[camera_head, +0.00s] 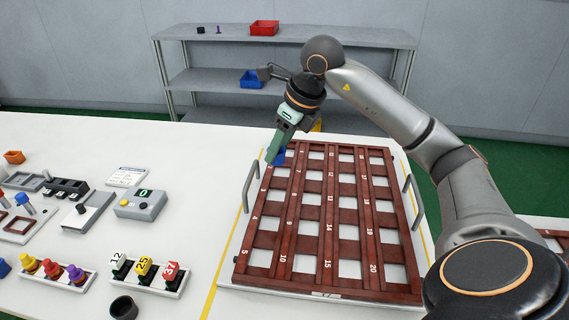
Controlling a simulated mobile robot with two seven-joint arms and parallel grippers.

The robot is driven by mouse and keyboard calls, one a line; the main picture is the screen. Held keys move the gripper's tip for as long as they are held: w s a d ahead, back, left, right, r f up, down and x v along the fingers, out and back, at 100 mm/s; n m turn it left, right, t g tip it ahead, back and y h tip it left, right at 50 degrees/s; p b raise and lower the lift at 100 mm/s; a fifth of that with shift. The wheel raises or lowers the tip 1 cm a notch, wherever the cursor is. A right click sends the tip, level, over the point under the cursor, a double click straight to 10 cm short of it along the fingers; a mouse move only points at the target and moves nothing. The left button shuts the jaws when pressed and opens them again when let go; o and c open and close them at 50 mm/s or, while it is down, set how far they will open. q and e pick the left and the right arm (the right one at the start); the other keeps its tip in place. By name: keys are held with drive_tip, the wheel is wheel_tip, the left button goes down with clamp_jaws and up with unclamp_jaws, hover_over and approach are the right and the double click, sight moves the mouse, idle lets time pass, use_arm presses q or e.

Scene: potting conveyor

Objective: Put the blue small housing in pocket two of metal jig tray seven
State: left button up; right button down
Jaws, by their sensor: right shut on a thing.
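The jig tray (294,228) is a red-brown grid with numbered pockets, lying on the white table. Its plate at the front edge is too small to read. My right gripper (277,151) is shut on the blue small housing (279,158), pointing down at the tray's far left corner. The housing is mostly hidden by the fingers. It is at the upper end of the left column, around pockets one and two; I cannot tell whether it touches the tray. The number of pocket two is hidden or unclear here. My left gripper is not in view.
Metal handles (414,201) stand at the tray's sides. To the left are a grey button box (141,204), number blocks in a rack (147,280), coloured pegs (53,270) and a dark cup (123,308). A shelf (285,37) with bins stands behind.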

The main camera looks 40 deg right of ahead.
drive_tip(key=w+d+f, duration=0.4)
drive_tip(key=f, duration=0.1)
drive_tip(key=w+d+f, duration=0.2)
drive_tip(key=d, duration=0.1)
drive_tip(key=shift+f, duration=0.25)
drive_tip(key=shift+w+f, duration=0.1)
drive_tip(key=shift+f, duration=0.1)
drive_tip(key=shift+w+d+f, duration=0.1)
drive_tip(key=shift+d+f, duration=0.1)
drive_tip(key=shift+f, duration=1.45)
drive_tip(key=shift+f, duration=0.15)
drive_tip(key=c, duration=0.6)
unclamp_jaws()
drive_tip(key=shift+c, duration=0.2)
